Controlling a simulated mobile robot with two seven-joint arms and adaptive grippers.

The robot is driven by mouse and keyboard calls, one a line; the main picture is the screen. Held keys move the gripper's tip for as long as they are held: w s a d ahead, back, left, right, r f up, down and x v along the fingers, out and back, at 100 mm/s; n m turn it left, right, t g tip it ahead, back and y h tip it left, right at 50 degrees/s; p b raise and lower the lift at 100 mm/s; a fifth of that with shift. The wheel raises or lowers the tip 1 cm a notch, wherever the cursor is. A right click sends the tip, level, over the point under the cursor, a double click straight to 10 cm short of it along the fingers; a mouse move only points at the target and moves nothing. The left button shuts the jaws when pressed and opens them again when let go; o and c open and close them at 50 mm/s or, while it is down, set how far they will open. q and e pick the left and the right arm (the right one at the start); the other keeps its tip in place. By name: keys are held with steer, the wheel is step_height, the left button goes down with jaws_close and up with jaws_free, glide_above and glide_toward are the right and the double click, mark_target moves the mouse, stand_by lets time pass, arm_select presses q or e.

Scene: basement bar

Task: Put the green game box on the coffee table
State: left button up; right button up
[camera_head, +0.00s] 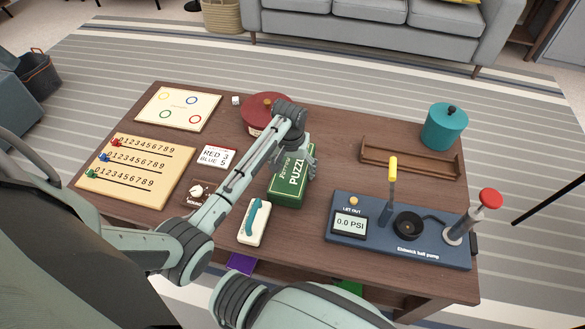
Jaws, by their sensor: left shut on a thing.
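The green game box (289,190), with white lettering that reads "PUZZLE", is near the middle of the wooden coffee table (335,125). My left arm reaches in from the left over the table. My left gripper (300,160) is shut on the far part of the green game box, and one finger shows at its right side. The arm and gripper hide part of the box. I cannot tell whether the box's underside touches the tabletop. My right gripper is out of view.
Left of the box are a number board (135,170), a ring board (178,108) and a score card (217,157). A red round container (262,108) is behind. A white case (254,222) lies in front. At right are a pump (395,240), wooden rack (410,162) and teal canister (444,128).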

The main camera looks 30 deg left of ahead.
mark_target(291, 171)
arm_select(q)
steer(key=o, duration=1.5)
steer(key=shift+o, duration=0.2)
step_height(291, 171, up, 12)
steer(key=s, duration=0.1)
steer(key=shift+s+d, duration=0.2)
steer(key=shift+r, duration=0.1)
